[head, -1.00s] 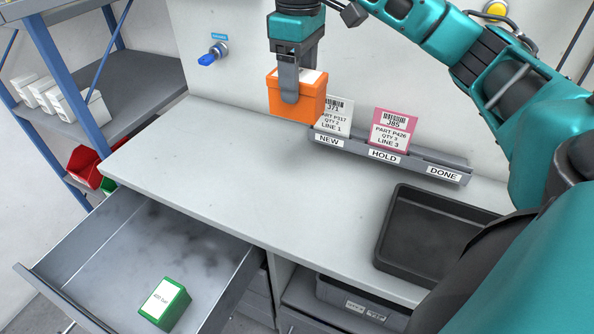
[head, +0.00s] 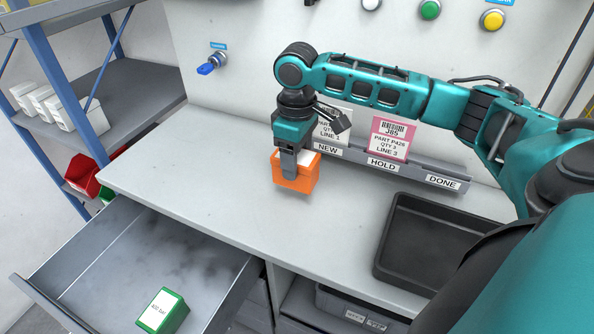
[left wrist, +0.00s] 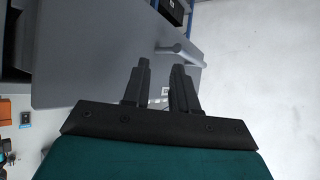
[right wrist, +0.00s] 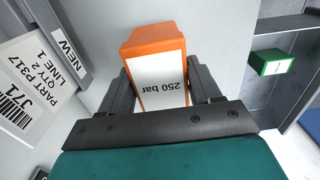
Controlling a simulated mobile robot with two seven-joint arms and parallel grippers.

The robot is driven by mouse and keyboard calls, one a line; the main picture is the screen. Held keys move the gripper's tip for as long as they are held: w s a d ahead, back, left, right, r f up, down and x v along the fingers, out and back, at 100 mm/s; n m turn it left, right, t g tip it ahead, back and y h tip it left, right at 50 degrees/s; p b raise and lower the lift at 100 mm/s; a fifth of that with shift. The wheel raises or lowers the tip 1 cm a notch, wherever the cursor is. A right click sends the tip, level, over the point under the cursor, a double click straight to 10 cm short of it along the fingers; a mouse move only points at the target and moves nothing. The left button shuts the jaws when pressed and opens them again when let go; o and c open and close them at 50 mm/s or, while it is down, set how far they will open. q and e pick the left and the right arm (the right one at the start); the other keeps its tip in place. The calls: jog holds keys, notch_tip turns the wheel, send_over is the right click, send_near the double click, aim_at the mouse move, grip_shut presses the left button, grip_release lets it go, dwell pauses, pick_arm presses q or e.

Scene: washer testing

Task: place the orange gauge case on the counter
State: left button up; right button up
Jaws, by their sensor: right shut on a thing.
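The orange gauge case (head: 305,178) is in my right gripper (head: 294,172), close above the counter (head: 210,180) in front of the NEW slot. Whether its underside touches the counter is hard to tell. The right wrist view shows the case (right wrist: 150,42) between both fingers, with its white label reading 250 bar. My right gripper is shut on it. My left gripper (left wrist: 163,80) shows only in the left wrist view. Its fingers are apart with nothing between them, over a grey panel with a handle (left wrist: 182,52).
A card rack (head: 400,171) with NEW, HOLD and DONE labels stands at the counter's back. A black tray (head: 388,225) is on the right. An open drawer (head: 110,240) at front left holds a green case (head: 163,312). The counter's left half is clear.

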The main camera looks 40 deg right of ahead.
notch_tip(320, 180, down, 4)
jog(key=shift+r, duration=0.15)
jog(key=shift+f, duration=0.25)
jog(key=shift+f, duration=0.1)
jog(key=o, duration=1.2)
notch_tip(320, 180, up, 12)
jog(key=shift+r, duration=0.15)
